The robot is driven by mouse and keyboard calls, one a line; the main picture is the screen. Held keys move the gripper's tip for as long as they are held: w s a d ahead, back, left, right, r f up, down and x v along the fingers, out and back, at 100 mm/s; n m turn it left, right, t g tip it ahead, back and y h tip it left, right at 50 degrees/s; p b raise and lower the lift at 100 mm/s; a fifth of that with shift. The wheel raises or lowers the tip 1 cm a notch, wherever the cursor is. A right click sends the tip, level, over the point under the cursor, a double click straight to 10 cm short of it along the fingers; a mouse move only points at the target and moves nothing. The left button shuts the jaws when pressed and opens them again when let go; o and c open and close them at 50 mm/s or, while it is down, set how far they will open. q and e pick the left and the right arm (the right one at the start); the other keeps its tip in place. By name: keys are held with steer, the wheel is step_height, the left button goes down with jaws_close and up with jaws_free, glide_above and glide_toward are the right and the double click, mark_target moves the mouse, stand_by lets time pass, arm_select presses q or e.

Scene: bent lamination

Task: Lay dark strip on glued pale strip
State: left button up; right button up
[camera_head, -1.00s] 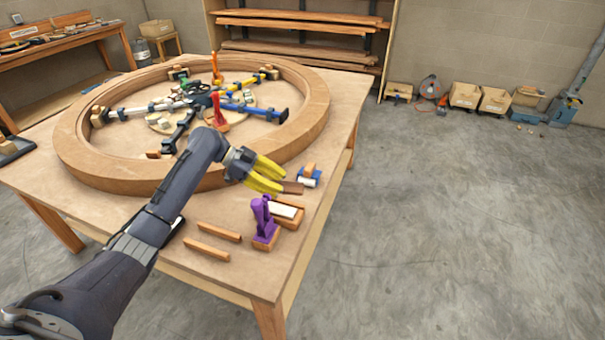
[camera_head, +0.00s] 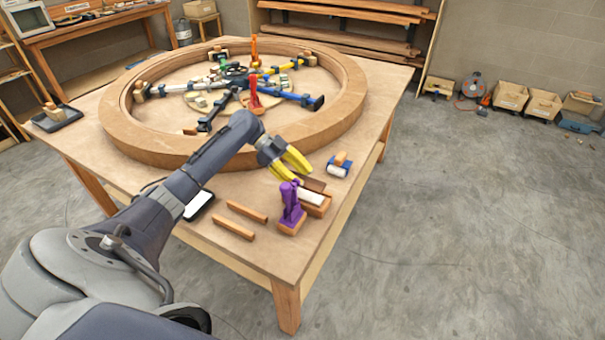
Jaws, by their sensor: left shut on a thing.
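The dark strip (camera_head: 316,185) is a short dark brown piece at the tips of my left gripper (camera_head: 302,176), whose yellow fingers are shut on it. The strip is right at the far edge of the pale strip (camera_head: 311,196), which looks white on top and lies on a small wooden block. I cannot tell whether the two strips touch. The fingers hide part of the dark strip's left end. My right gripper is not in view.
A purple clamp (camera_head: 291,205) stands just in front of the pale strip. A blue-and-white roller-like tool (camera_head: 339,165) lies to the right. Two wooden sticks (camera_head: 240,220) lie nearer the table's front edge. A large wooden ring (camera_head: 180,157) with several clamps fills the back.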

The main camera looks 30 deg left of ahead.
mark_target(310, 196)
arm_select(q)
steer(key=shift+f, duration=2.25)
steer(key=shift+f, duration=0.2)
stand_by(0.6)
steer(key=o, duration=1.7)
steer(key=shift+r, duration=3.05)
steer(key=shift+w, duration=0.1)
steer(key=shift+f, duration=2.55)
